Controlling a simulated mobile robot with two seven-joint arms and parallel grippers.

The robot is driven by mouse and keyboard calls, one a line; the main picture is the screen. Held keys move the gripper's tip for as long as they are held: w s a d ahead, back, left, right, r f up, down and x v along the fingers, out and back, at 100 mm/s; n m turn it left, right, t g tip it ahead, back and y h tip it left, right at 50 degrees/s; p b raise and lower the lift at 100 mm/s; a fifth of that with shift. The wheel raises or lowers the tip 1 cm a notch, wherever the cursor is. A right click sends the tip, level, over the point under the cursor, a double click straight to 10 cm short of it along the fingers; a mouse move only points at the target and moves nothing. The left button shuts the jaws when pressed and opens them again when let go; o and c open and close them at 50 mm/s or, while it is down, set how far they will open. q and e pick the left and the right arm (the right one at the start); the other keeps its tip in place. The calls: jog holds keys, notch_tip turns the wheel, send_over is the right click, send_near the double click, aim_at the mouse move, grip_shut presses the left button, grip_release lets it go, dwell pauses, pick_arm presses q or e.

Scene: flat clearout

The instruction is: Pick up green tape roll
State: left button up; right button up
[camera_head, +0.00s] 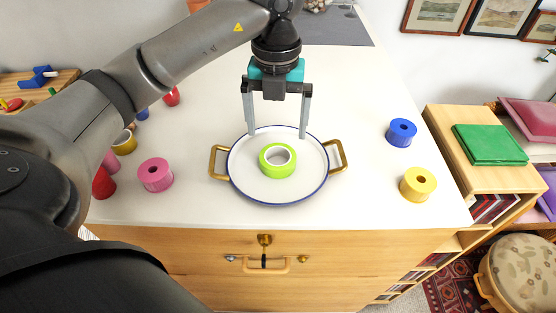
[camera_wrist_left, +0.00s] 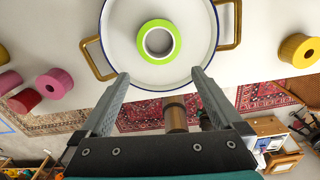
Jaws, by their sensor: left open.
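The green tape roll (camera_head: 265,164) lies flat on a white tray (camera_head: 245,180) with a blue rim and two brass handles. The roll also shows in the left wrist view (camera_wrist_left: 144,48), just ahead of the fingers. My left gripper (camera_head: 277,134) is open and empty, its fingers pointing down above the back part of the tray. In the wrist view its two fingers (camera_wrist_left: 160,78) stand wide apart, with the roll beyond their tips. My right gripper is not in view.
A pink roll (camera_head: 155,184) stands left of the tray. A blue roll (camera_head: 401,139) and a yellow roll (camera_head: 418,192) stand to the right. More small items, such as a red one (camera_head: 103,185), are near my arm. White tabletop around the tray is clear.

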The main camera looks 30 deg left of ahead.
pick_arm(q)
send_over(277, 164)
notch_tip(277, 164, down, 5)
jog(key=shift+w+a+f, duration=0.1)
jog(key=shift+f, duration=0.05)
jog(key=shift+f+p, duration=0.85)
jog(key=shift+f, duration=1.8)
jog(key=shift+c, duration=0.2)
jog(key=c, duration=1)
jog(key=shift+r, duration=0.15)
jog(key=shift+c, duration=0.2)
